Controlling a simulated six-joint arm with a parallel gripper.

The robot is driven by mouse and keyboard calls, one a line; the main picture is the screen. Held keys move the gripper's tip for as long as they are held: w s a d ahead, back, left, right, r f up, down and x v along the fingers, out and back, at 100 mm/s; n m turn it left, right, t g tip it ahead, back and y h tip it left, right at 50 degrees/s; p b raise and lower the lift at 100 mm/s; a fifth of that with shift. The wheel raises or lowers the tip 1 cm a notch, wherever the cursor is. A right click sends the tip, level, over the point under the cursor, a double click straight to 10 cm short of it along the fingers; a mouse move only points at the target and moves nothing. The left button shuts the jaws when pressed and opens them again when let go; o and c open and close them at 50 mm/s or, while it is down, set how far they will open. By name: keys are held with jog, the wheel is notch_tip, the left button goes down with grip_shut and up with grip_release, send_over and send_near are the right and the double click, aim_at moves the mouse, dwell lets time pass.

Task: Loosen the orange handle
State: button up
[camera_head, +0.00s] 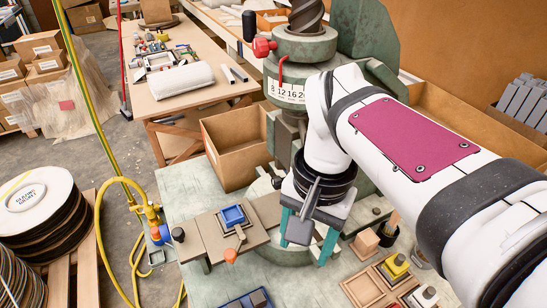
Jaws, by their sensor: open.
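A small orange handle (231,256) shows at the front edge of a grey-brown fixture plate (212,238). A smaller orange part (240,233) shows just above it, beside a blue square block (232,216) seated on the plate. I cannot tell whether the two orange parts are joined. My gripper (302,250) points down to the right of the plate, its two teal fingers spread apart. It is clear of the orange handle and I see nothing held. My white arm hides part of the press base.
The green fly press (306,48) with its screw and red knob (263,47) stands behind my gripper. A cardboard box (232,160) is behind the plate. A wooden tray (360,291) with blocks and a dark cup lie at right; a blue tray (232,304) is in front.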

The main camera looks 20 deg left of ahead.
jog(key=n, duration=0.2)
send_near(230, 253)
jog(key=shift+t+h, duration=0.3)
jog(key=f, duration=0.8)
jog(key=shift+s+a+f, duration=0.25)
jog(key=shift+a+f, duration=0.05)
jog(key=shift+f, duration=0.05)
grip_shut()
jog(key=shift+r, duration=0.1)
